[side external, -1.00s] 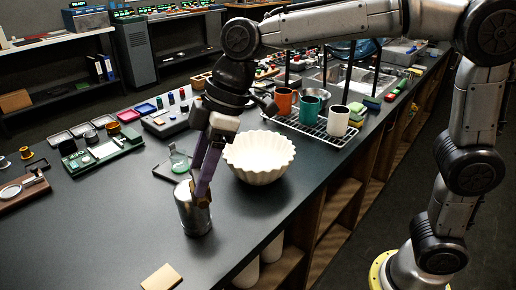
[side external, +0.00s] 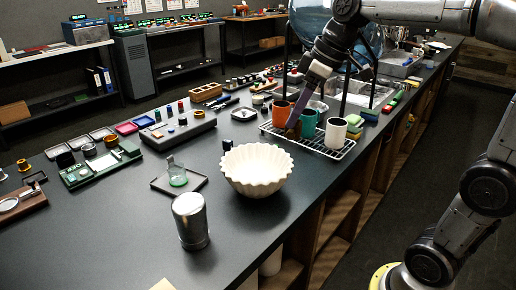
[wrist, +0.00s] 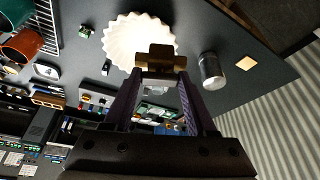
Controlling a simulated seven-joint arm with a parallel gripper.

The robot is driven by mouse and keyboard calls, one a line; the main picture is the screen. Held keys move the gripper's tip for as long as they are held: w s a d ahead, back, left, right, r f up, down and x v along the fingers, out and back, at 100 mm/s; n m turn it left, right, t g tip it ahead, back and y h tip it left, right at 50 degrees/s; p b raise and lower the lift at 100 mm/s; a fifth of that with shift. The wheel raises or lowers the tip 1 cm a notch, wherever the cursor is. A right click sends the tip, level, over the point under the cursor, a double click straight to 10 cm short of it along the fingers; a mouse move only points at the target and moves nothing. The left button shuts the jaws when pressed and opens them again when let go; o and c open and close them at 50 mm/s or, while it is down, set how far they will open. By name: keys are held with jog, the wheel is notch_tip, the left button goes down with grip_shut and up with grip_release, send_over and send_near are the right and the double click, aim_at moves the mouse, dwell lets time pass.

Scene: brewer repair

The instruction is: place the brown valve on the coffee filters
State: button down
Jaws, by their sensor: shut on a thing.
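The brown valve (wrist: 160,58) is held between my gripper's fingertips in the wrist view, shut on it. In the side view my gripper (side external: 293,130) points down in front of the orange mug, right of and behind the coffee filters; the valve is hard to make out there. The coffee filters (side external: 257,168) are a white, fluted, bowl-shaped stack on the dark counter, with their hollow open upward. They also show in the wrist view (wrist: 132,38), partly hidden behind the valve.
A metal canister (side external: 190,221) stands left of and in front of the filters. A wire rack (side external: 342,152) with an orange mug (side external: 281,112), a teal mug (side external: 308,123) and a white mug (side external: 335,133) is at right. A small flask (side external: 176,175) stands on a dark tray.

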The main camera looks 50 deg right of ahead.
jog(key=shift+w+d+f, duration=0.2)
jog(key=shift+w+f, duration=2.65)
jog(key=shift+f, duration=0.1)
jog(key=shift+w+d+f, duration=0.15)
jog(key=shift+w+f, duration=2.7)
jog(key=shift+f, duration=0.1)
jog(key=shift+f, duration=0.1)
jog(key=shift+c, duration=1)
grip_release()
jog(key=shift+f, duration=0.1)
